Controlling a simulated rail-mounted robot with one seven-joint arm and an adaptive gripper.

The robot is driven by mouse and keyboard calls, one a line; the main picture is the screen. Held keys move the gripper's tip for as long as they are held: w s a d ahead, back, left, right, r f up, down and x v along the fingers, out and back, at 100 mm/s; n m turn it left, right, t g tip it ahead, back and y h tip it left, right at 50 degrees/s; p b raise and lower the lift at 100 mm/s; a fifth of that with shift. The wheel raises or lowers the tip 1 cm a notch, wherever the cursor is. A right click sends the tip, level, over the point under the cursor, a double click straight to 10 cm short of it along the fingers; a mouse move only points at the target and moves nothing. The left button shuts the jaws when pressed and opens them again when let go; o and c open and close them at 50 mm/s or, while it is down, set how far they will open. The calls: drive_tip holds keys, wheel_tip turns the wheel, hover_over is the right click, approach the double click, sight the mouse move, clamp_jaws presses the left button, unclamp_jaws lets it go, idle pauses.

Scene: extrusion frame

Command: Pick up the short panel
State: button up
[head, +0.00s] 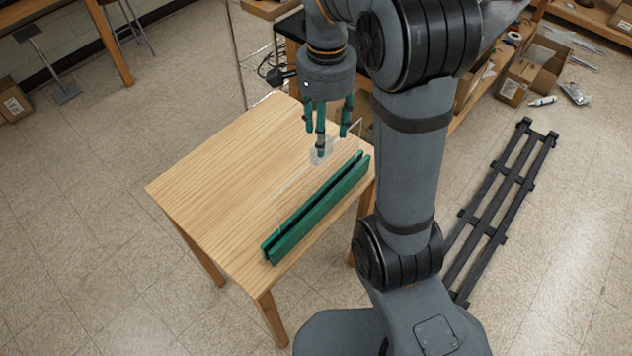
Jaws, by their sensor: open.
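A clear, see-through panel (305,192) stands on edge in a green slotted rack (317,213) on the wooden table. Only its thin pale edges show well, so its exact outline and length are hard to tell. My gripper (326,142) points down with its green-tipped fingers apart, over the far end of the panel. A small clear block-like piece (320,152) shows by the lowest fingertip; I cannot tell whether it is part of the panel or whether the finger touches it.
The wooden table (215,180) is bare to the left of the rack. An open cardboard box (540,65) and small items lie on the floor at the upper right. Another table stands at the upper left.

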sight(324, 159)
drive_tip(key=shift+w+d+f, duration=0.15)
drive_tip(key=shift+d+f, duration=0.15)
drive_tip(key=shift+f, duration=0.35)
drive_tip(key=f, duration=0.2)
drive_tip(key=f+p, duration=0.1)
drive_tip(key=shift+s+a+f, duration=0.15)
drive_tip(key=shift+s+a, duration=0.15)
drive_tip(key=shift+s, duration=0.05)
drive_tip(key=shift+w+f, duration=0.15)
drive_tip(key=shift+f, duration=0.35)
drive_tip(key=shift+c, duration=1.1)
clamp_jaws()
